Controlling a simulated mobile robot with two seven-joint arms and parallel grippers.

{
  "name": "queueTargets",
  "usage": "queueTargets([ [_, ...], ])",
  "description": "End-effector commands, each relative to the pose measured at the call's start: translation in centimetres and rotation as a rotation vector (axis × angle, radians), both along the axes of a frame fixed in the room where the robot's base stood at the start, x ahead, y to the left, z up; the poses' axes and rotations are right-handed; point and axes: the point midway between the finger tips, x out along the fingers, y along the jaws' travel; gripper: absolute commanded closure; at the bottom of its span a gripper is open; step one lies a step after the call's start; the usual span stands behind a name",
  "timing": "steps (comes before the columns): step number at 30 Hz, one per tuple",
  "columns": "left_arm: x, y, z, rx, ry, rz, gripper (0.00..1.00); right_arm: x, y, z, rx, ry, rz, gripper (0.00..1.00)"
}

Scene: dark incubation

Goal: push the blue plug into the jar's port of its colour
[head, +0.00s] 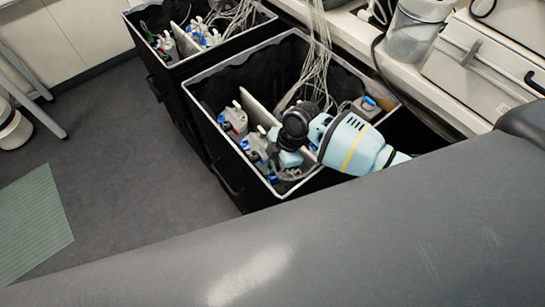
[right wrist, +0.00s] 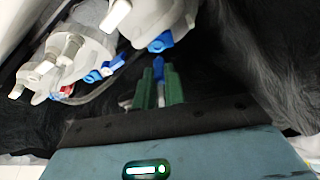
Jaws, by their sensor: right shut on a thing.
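My right gripper (head: 288,160) reaches down into the near black bin, among grey-white jars. In the right wrist view its green fingers (right wrist: 159,80) are shut on the blue plug (right wrist: 158,64), whose tip sticks out past them. Just beyond the tip is a jar (right wrist: 165,18) with a blue port (right wrist: 160,42) on its lower side. The plug's tip points at about that port; a small gap seems to lie between them. The plug cannot be made out in the head view. My left gripper is not in view.
The near black bin (head: 232,163) has white dividers, more jars (head: 234,120) and hanging clear tubes (head: 318,60). Another jar (right wrist: 62,62) with blue fittings (right wrist: 104,69) is at the left in the right wrist view. A second bin (head: 163,82) stands behind; a white counter (head: 415,85) runs along the right.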

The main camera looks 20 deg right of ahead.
Motion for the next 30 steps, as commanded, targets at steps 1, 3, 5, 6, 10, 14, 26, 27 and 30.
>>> queueTargets([
  [1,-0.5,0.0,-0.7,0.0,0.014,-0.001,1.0,-0.2,0.0,-1.1,0.001,0.006,0.0,1.0],
  [3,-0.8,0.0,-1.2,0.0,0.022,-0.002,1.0,-0.1,0.0,-1.7,0.0,0.005,0.0,1.0],
  [5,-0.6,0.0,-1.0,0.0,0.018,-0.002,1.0,0.0,0.0,-1.5,-0.001,0.001,0.0,1.0],
  [6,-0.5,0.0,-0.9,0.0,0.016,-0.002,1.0,0.0,0.0,-1.3,-0.001,-0.001,0.001,1.0],
  [10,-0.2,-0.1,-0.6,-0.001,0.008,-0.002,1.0,0.1,0.0,-1.2,0.0,-0.003,0.0,1.0],
  [14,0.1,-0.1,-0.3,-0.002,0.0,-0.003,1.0,0.1,0.0,-1.1,0.0,-0.003,0.0,1.0],
  [26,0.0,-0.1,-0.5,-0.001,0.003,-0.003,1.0,0.1,0.1,-1.2,0.0,-0.002,-0.001,1.0],
  [27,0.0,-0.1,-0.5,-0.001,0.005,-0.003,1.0,0.1,0.1,-1.2,0.0,-0.002,-0.001,1.0],
  [30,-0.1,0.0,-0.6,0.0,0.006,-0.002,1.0,0.1,0.0,-1.2,0.0,-0.002,-0.001,1.0],
])
